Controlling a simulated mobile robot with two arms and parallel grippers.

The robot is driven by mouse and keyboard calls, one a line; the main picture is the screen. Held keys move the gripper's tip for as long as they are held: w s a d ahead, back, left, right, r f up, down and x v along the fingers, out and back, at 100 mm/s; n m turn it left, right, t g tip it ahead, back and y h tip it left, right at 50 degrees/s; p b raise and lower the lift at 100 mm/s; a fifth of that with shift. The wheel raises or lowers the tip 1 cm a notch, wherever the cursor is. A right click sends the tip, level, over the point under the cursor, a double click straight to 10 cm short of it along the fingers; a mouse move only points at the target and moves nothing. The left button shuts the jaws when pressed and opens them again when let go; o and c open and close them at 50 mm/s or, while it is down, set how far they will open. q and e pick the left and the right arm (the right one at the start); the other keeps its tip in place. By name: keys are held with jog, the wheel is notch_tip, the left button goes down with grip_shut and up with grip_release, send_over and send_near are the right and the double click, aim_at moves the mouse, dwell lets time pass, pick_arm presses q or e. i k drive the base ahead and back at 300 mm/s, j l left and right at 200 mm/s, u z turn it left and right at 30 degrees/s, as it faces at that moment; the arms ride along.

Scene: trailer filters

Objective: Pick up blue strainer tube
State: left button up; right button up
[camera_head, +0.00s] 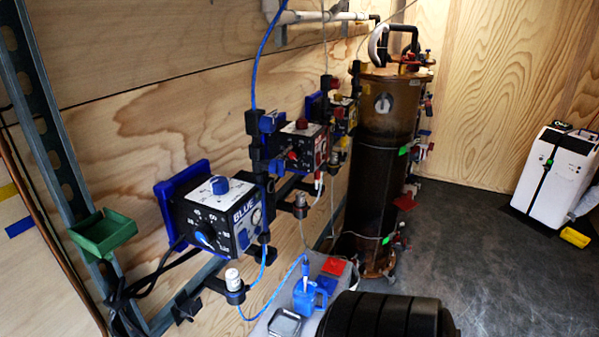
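A thin blue tube (281,286) runs in an arc from near the small clear-topped fitting below the blue-labelled pump (223,212) to the blue jug (308,298). Its end, with a blue and white piece (305,270), stands upright at the jug. I cannot tell whether this piece is the strainer, and its lower end is hidden by the jug. Another blue tube (262,50) runs from the top of the view down to the black fittings by the pump. Neither of my grippers shows in this view.
The jug stands on a grey surface (262,327) beside a grey square container (285,325) and red and blue pieces. A black ribbed rounded object (385,318) is close in front, to the right. A tall brown cylinder (380,170) stands behind. Open dark floor (480,270) lies right.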

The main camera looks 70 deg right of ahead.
aim_at(306, 265)
jog(key=z, duration=2.15)
jog(key=i, duration=0.1)
jog(key=l+u, duration=0.05)
